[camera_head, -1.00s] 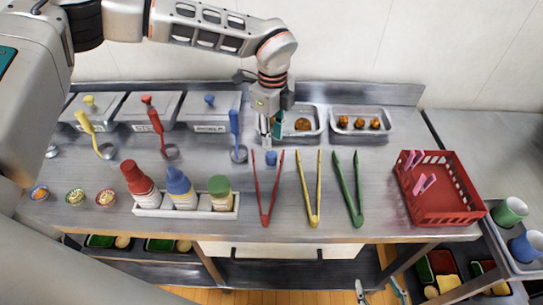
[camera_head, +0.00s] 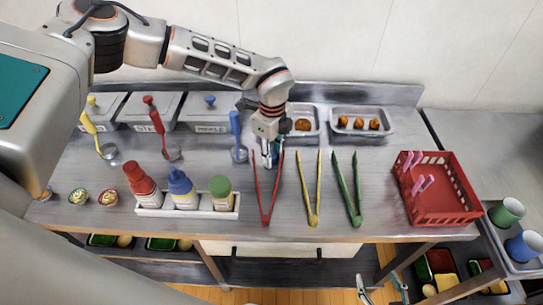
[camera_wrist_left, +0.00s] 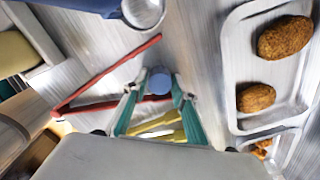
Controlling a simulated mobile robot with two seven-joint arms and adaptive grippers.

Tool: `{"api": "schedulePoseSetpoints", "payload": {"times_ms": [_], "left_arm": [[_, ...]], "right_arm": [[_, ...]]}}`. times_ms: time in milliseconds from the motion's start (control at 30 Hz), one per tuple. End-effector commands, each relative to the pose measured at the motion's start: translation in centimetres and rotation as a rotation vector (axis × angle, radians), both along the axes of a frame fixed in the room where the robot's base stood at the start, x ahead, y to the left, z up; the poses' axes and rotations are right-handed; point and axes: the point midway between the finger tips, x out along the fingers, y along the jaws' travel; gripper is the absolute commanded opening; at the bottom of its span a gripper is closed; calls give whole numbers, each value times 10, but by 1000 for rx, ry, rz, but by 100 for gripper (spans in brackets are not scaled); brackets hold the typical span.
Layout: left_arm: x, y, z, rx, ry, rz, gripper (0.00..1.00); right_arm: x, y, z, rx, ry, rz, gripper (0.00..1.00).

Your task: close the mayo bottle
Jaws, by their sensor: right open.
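Three squeeze bottles stand in a white holder (camera_head: 215,213): a red-topped bottle (camera_head: 139,180), a blue-topped bottle (camera_head: 181,185) and a green-topped bottle (camera_head: 220,189). Their labels are too small to read, so I cannot tell which is mayo. A small blue cap (camera_wrist_left: 158,81) is on the metal counter. My left gripper (camera_head: 270,158) is down at the counter behind the red tongs. In the wrist view its teal fingers (camera_wrist_left: 158,90) stand on either side of the cap; whether they grip it is unclear. My right gripper (camera_head: 381,290) is open and empty at the bottom edge.
Red tongs (camera_head: 265,205), yellow tongs (camera_head: 313,200) and green tongs (camera_head: 354,200) lie right of the holder. A red basket (camera_head: 440,212) stands further right. Lidded containers, ladles and a tray of fried pieces (camera_head: 362,136) line the back. The counter between cap and bottles is fairly clear.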

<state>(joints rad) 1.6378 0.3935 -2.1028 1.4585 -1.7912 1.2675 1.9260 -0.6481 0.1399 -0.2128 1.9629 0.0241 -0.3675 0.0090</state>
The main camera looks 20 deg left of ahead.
Motion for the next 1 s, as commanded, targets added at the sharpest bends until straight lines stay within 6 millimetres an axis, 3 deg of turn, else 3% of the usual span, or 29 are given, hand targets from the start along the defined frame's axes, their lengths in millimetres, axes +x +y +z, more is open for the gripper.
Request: {"api": "schedulePoseSetpoints", "payload": {"times_ms": [333, 400, 800, 1000], "left_arm": [[0, 0, -1, 0, 0, 0, 26], [0, 0, -1, 0, 0, 0, 16], [0, 0, 0, 0, -1, 0, 16], [1, 0, 12, -1, -2, -1, 16]], "right_arm": [[-1, 0, -3, -1, 5, 0, 57], [-1, 0, -3, -2, 5, -1, 57], [0, 0, 0, 0, 0, 0, 57], [0, 0, 0, 0, -2, -1, 57]]}}
